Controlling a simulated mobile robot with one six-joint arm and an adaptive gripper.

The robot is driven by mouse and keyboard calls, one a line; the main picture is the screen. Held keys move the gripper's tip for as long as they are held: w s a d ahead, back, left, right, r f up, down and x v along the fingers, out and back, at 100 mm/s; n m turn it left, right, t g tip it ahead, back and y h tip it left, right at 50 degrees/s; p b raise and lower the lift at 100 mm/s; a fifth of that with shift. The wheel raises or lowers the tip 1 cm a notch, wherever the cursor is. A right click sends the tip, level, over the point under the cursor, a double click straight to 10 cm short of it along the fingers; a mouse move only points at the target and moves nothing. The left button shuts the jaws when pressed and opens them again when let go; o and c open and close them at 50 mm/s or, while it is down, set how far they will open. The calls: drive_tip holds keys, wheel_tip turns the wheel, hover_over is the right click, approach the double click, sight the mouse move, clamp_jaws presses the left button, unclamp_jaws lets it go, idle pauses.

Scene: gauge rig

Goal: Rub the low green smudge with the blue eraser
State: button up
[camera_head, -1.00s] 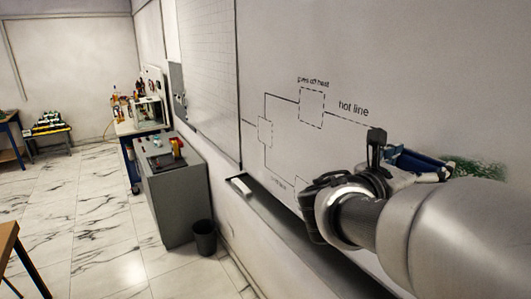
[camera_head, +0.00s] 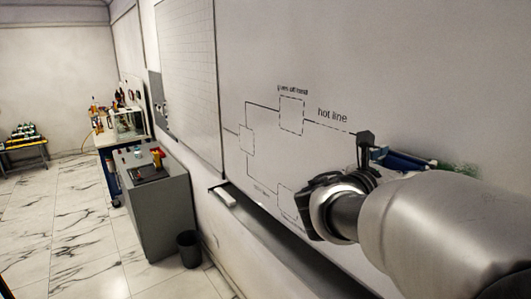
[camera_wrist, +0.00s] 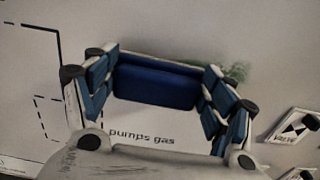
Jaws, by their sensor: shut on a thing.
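My gripper (camera_wrist: 155,87) is shut on the blue eraser (camera_wrist: 153,84), which sits between its two fingers. In the head view the eraser (camera_head: 398,160) shows partly behind my gripper (camera_head: 372,160), close to the whiteboard (camera_head: 440,60). The green smudge (camera_head: 455,170) is on the board just right of the eraser, partly covered by my arm. In the wrist view a bit of the smudge (camera_wrist: 238,71) shows beyond the right finger. I cannot tell whether the eraser touches the board.
A drawn diagram with "hot line" (camera_head: 332,116) is left of my gripper, and "pumps gas" (camera_wrist: 142,138) shows in the wrist view. A ledge (camera_head: 250,212) runs below the board with a white item (camera_head: 225,197) on it. A grey cabinet (camera_head: 155,210) and dark bin (camera_head: 189,248) stand at left.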

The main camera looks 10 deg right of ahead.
drive_tip(key=shift+x, duration=0.85)
